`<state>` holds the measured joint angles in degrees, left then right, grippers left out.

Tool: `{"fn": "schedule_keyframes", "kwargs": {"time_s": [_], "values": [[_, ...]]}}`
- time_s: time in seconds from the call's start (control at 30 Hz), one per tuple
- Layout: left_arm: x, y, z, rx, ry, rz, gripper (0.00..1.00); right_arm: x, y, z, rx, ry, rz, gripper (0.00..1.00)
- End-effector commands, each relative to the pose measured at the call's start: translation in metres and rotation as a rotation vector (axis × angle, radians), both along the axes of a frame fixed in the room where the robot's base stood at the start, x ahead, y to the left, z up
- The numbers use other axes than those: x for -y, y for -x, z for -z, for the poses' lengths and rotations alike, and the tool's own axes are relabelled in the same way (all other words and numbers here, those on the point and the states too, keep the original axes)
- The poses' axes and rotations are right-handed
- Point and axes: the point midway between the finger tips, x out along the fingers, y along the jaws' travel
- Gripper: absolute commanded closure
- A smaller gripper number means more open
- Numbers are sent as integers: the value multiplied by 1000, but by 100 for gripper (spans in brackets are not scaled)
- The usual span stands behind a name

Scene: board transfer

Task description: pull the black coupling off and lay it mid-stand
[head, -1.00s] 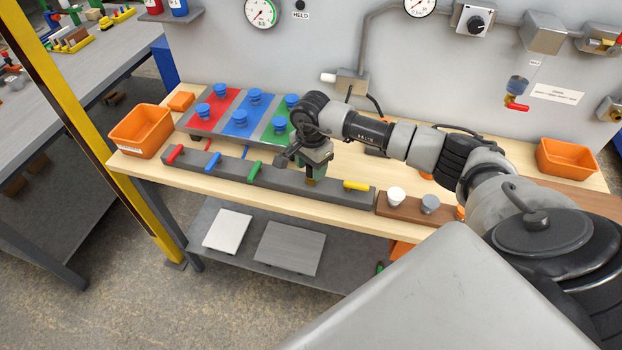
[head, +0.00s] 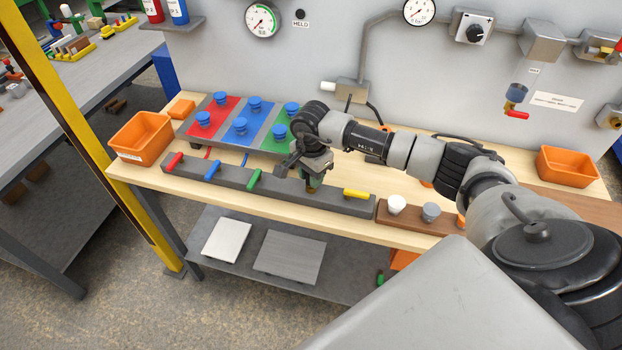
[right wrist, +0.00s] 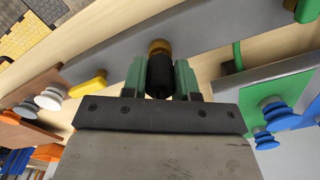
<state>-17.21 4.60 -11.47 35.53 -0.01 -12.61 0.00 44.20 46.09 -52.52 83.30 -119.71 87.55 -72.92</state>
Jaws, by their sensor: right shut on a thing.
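The black coupling (right wrist: 160,75) is upright between the green fingers of my right gripper (right wrist: 160,82), which is shut on it. A brass fitting (right wrist: 159,47) shows at the coupling's far end, over the grey bar (right wrist: 205,33); I cannot tell whether the two are still joined. In the head view my right gripper (head: 313,181) is at the grey bar (head: 225,184), between the green handle (head: 254,179) and the yellow handle (head: 356,194). The coupling is mostly hidden there by the fingers. My left gripper is not in view.
A brown block (head: 390,215) with white and grey suction cups stands right of the bar. Behind the bar is a panel of red, blue and green fields (head: 238,127) with blue cups. Orange bins stand left (head: 140,138) and right (head: 567,166).

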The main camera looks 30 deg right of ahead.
Motion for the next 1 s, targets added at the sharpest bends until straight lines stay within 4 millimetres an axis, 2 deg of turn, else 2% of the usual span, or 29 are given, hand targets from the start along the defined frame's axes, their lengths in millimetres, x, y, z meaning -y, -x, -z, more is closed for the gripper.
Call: {"fn": "schedule_keyframes", "kwargs": {"time_s": [0.4,1.0], "values": [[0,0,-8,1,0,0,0,1,-1,-16,5,0,1,95],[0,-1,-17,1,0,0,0,0,0,-30,1,1,1,95]]}}
